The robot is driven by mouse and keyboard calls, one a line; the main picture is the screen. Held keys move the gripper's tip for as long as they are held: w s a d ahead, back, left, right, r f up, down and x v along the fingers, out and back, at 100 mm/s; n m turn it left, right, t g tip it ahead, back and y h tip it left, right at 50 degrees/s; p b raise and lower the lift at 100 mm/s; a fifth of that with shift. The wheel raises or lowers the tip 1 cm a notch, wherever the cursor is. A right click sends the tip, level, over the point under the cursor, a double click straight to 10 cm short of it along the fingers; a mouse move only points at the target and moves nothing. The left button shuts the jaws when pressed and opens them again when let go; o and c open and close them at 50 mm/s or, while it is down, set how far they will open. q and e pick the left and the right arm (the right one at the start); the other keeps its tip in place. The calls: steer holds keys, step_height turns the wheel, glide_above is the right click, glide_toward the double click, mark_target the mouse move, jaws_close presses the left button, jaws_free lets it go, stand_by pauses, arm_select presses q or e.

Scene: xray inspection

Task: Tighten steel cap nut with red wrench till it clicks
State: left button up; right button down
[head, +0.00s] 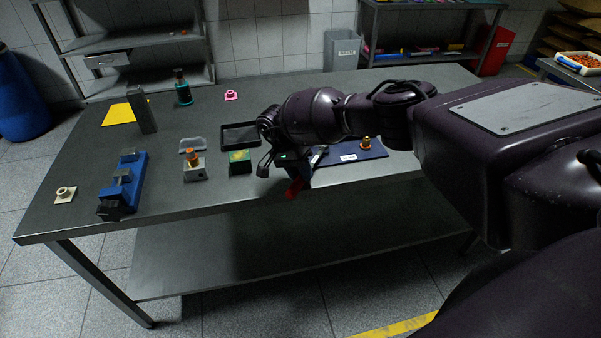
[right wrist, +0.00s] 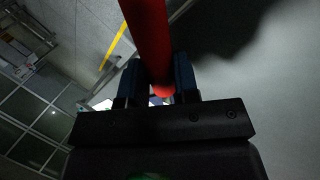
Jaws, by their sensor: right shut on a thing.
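My right gripper (head: 284,164) is over the front part of the table, right of the green box. It is shut on the red wrench (head: 295,187), whose red end shows below the jaws. In the right wrist view the red handle (right wrist: 147,35) runs up between the two blue-sided fingers (right wrist: 158,82); the wrench head cannot be made out. A grey block with an orange-brown fitting (head: 192,157) stands left of the gripper. A brass-coloured fitting (head: 366,143) stands on the blue mat (head: 345,156). I cannot tell which carries the steel cap nut. My left gripper is not in view.
On the table (head: 90,170) are a blue clamp fixture (head: 125,180), a beige flanged piece (head: 65,194), a green-yellow box (head: 240,161), a black tray (head: 238,135), a dark bottle (head: 182,90), a pink piece (head: 231,95) and a grey upright block (head: 143,112). The back right is clear.

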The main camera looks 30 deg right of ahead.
steer(key=shift+r, duration=0.4)
stand_by(0.5)
steer(key=shift+r, duration=0.2)
stand_by(0.6)
steer(key=shift+r+b, duration=0.15)
steer(key=shift+b, duration=0.15)
steer(key=shift+r, duration=0.2)
steer(key=shift+r, duration=0.25)
stand_by(0.8)
steer(key=shift+r, duration=0.15)
